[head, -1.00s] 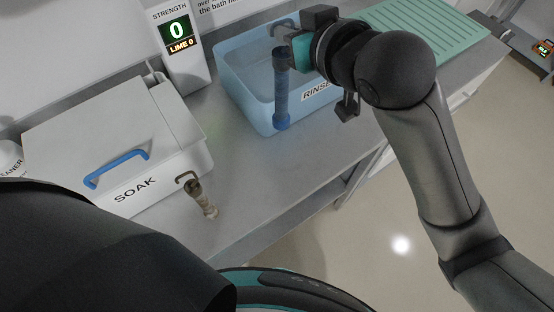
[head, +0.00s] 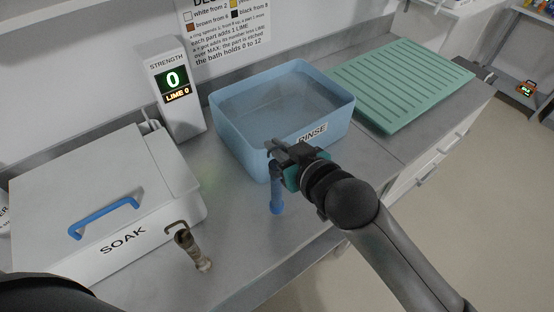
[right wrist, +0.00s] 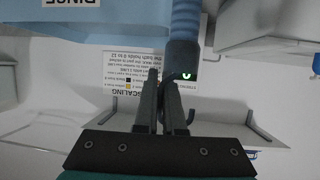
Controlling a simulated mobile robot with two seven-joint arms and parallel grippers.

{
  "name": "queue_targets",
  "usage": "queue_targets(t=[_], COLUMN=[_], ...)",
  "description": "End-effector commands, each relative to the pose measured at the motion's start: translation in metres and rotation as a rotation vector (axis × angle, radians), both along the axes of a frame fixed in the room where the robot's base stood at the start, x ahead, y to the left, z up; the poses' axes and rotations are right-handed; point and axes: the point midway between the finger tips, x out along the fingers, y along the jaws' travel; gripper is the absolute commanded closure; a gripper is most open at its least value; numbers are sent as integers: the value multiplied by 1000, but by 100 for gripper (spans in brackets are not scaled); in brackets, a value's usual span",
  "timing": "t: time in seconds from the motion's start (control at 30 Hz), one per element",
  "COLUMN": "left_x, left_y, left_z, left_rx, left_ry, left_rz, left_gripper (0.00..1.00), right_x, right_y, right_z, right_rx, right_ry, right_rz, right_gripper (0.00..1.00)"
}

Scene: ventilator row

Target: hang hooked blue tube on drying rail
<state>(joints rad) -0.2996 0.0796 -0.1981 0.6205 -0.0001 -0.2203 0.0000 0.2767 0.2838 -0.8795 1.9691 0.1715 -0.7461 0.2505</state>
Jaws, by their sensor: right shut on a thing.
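The blue tube (head: 276,190) hangs upright from my right gripper (head: 287,152), outside the front wall of the rinse bin. My right gripper is shut on its hooked upper end. In the right wrist view the ribbed blue tube (right wrist: 183,38) shows beside the fingertips (right wrist: 165,80), with a dark hook curving between the fingers. I cannot make out the drying rail for certain in either view. My left gripper is out of view.
The blue rinse bin (head: 229,139) holds clear liquid. A green ribbed mat (head: 400,85) lies to its right. The white soak box (head: 170,205) has a lid with a blue handle (head: 104,217). A strength display (head: 174,90) reads 0. Bare bench (head: 235,205) lies between box and bin.

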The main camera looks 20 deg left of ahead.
Motion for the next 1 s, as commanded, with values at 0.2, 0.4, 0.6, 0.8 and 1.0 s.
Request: queue_targets(t=[0.2, 0.4, 0.6, 0.8, 1.0], left_x=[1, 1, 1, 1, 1], left_y=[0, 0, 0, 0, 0], left_z=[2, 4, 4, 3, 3], left_rx=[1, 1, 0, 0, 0], left_ry=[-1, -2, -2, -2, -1], left_rz=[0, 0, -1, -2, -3], left_gripper=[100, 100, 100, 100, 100], right_x=[0, -1, 0, 0, 0], right_y=[0, 0, 0, 0, 0], right_z=[-28, -38, -39, -40, -40], right_rx=[-4, 0, 0, -1, -1], right_ry=[3, 0, 0, 1, 1], right_rz=[-1, 1, 0, 0, 0], right_gripper=[100, 100, 100, 80, 64])
